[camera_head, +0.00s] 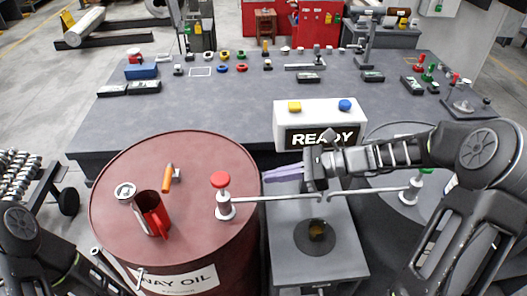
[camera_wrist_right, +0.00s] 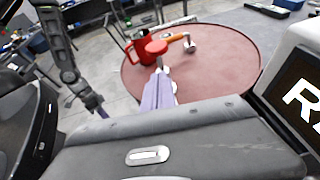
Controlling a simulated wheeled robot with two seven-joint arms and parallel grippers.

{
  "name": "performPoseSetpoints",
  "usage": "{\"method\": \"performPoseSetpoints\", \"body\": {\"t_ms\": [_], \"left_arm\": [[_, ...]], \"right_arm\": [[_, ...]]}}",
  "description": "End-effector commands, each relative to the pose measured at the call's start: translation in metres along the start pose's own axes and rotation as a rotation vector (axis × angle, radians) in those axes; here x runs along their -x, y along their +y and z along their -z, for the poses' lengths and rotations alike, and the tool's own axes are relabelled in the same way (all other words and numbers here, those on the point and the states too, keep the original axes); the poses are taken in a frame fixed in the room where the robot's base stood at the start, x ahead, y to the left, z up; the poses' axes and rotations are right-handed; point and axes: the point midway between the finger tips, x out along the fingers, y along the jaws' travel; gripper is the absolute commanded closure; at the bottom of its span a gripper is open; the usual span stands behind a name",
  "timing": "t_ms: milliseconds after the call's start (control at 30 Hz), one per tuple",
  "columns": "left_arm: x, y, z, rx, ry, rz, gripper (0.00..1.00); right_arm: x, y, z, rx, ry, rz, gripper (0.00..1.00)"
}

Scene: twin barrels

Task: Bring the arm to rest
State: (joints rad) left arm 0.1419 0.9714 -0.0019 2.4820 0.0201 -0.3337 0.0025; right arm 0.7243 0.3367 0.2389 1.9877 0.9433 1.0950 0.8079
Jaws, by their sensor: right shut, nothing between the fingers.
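My right arm reaches in from the right in the head view. Its gripper (camera_head: 268,175) is shut and empty, its pale purple fingers pointing left just right of the red-knobbed pump (camera_head: 225,205). The fingers also show in the right wrist view (camera_wrist_right: 160,92), in front of the red knob (camera_wrist_right: 156,48); I cannot tell whether they touch it. The pump stands on the dark red barrel (camera_head: 190,252), its spout running right under my gripper. My left arm shows at the lower left of the head view; its gripper end (camera_wrist_right: 95,104) is small and dark in the wrist view.
A red jug (camera_head: 156,222), a gauge and an orange-handled fitting (camera_head: 168,180) are on the red barrel. A grey barrel (camera_head: 385,200) with a green-knobbed pump stands at right, partly behind my arm. A READY box (camera_head: 320,112) sits on the dark table (camera_head: 230,105) beyond.

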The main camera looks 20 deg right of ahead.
Motion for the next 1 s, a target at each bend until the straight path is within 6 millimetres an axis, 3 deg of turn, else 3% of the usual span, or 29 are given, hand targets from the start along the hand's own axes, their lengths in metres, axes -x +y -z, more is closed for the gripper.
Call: {"method": "performPoseSetpoints", "body": {"t_ms": [233,367,467,567,667,800,900,1000], "left_arm": [[-0.001,0.0,0.0,0.0,0.0,0.0,1.0],[-0.004,-0.001,0.0,-0.001,0.001,-0.001,1.0],[-0.008,-0.002,0.0,-0.001,0.002,-0.002,1.0],[-0.013,-0.003,0.001,-0.002,0.004,-0.004,1.0],[-0.02,-0.005,0.001,-0.003,0.006,-0.006,1.0],[-0.031,-0.007,0.002,-0.006,0.01,-0.009,1.0],[-0.036,-0.008,0.003,-0.007,0.012,-0.011,1.0],[-0.04,-0.009,0.003,-0.008,0.014,-0.013,1.0]], "right_arm": [[-0.005,0.003,0.007,0.006,0.014,-0.009,1.0],[-0.025,0.016,0.036,0.038,0.079,-0.041,1.0],[-0.051,0.037,0.077,0.103,0.173,-0.097,1.0],[-0.081,0.07,0.132,0.221,0.299,-0.187,1.0],[-0.109,0.114,0.195,0.416,0.433,-0.321,1.0],[-0.137,0.184,0.281,0.841,0.574,-0.564,1.0],[-0.149,0.221,0.318,1.175,0.592,-0.707,1.0],[-0.157,0.244,0.333,1.426,0.566,-0.786,1.0]]}}
